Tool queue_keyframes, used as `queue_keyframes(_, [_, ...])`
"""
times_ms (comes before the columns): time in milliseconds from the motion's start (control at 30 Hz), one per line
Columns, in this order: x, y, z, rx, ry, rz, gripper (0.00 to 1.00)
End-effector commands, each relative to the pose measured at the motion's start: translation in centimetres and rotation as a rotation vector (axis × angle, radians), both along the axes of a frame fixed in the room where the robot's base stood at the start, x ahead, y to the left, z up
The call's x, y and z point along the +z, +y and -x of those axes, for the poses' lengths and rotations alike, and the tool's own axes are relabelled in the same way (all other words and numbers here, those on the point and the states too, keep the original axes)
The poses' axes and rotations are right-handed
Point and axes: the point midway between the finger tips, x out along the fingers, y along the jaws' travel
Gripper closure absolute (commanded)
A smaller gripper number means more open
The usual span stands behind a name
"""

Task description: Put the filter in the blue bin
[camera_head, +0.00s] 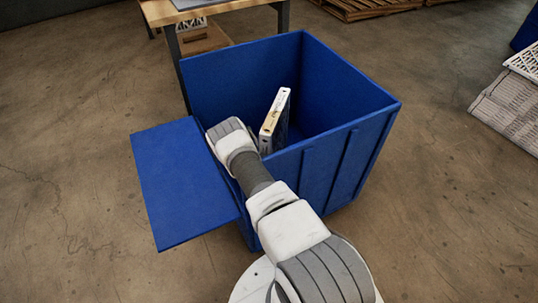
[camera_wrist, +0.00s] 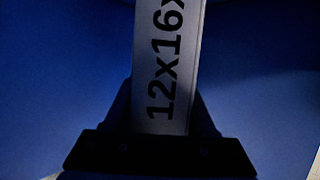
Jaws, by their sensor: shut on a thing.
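The filter (camera_head: 275,118) is a thin pale box held upright and tilted inside the mouth of the blue bin (camera_head: 316,173). In the wrist view the filter (camera_wrist: 167,70) shows its narrow edge with the print "12x16x". My gripper (camera_wrist: 165,125) is shut on the filter, with a dark finger on each side of it. In the head view my arm reaches over the near left rim, and the fingers are hidden behind my wrist and the rim. The filter's lower end and the bin's floor are hidden.
The bin's blue lid or side flap (camera_head: 180,185) sticks out at its left. A wooden-topped table (camera_head: 200,10) stands behind the bin. The floor around is open.

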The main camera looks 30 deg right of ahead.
Motion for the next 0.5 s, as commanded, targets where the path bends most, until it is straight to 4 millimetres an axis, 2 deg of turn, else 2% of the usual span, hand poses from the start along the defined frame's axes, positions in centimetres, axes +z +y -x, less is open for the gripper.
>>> queue_keyframes(167, [-0.15,-0.01,-0.02,0.000,-0.001,0.001,1.00])
queue_keyframes(200, [-0.27,0.01,-0.01,0.000,0.000,0.000,0.42])
queue_keyframes(367, [-0.22,0.01,0.00,0.000,0.000,0.000,0.14])
queue_keyframes(500, [-0.22,0.01,-0.01,0.000,0.001,0.001,0.14])
